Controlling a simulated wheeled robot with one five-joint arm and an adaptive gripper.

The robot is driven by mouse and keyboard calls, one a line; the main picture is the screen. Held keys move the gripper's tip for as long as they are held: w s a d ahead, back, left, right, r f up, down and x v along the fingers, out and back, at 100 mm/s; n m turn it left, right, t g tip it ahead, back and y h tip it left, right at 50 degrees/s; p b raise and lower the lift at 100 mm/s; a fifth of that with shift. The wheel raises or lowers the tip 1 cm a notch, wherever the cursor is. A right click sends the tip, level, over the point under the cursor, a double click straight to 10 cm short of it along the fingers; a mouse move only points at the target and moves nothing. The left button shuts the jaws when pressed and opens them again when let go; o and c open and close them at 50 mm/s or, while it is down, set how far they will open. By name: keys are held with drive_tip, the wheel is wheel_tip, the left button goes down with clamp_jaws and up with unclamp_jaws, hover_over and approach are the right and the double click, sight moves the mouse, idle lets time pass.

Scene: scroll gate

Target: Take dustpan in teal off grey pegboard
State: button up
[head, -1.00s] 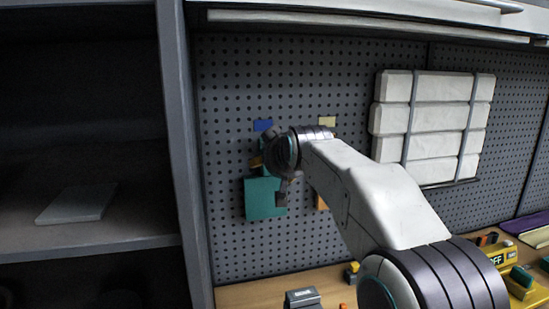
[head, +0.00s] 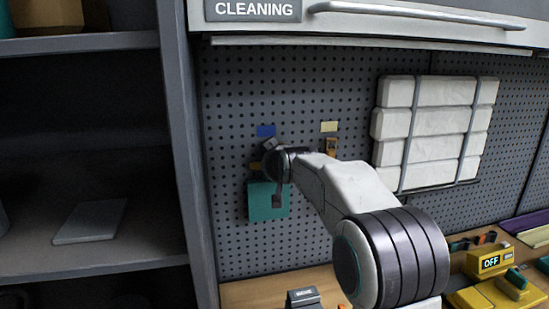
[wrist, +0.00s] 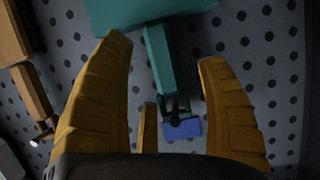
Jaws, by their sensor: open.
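The teal dustpan (head: 266,201) hangs on the grey pegboard (head: 230,240), its pan low and its handle hidden behind my arm in the head view. In the wrist view the dustpan's teal handle (wrist: 161,62) reaches in between the tips of my gripper (wrist: 163,50), and its pan (wrist: 140,12) is at the top edge. My gripper's yellow fingers are open, one on each side of the handle, with a gap on both sides. A blue tag (head: 266,130) is on the board by the handle's end; it also shows in the wrist view (wrist: 181,129).
An orange-brown tool (head: 331,146) hangs to the right under a cream tag (head: 329,126). White bundles (head: 428,130) are strapped to the board further right. A shelf unit's upright (head: 178,150) stands at left. Yellow devices (head: 495,264) lie on the workbench (head: 275,291).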

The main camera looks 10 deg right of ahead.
drive_tip(key=shift+w+f, duration=0.25)
drive_tip(key=shift+w, duration=0.3)
drive_tip(key=c, duration=1.3)
drive_tip(key=shift+r, duration=0.35)
drive_tip(key=shift+c, duration=0.2)
drive_tip(key=shift+s, duration=0.1)
drive_tip(key=s+b, duration=0.5)
drive_tip(key=s, duration=0.2)
idle(0.5)
drive_tip(key=shift+s, duration=0.15)
idle(0.3)
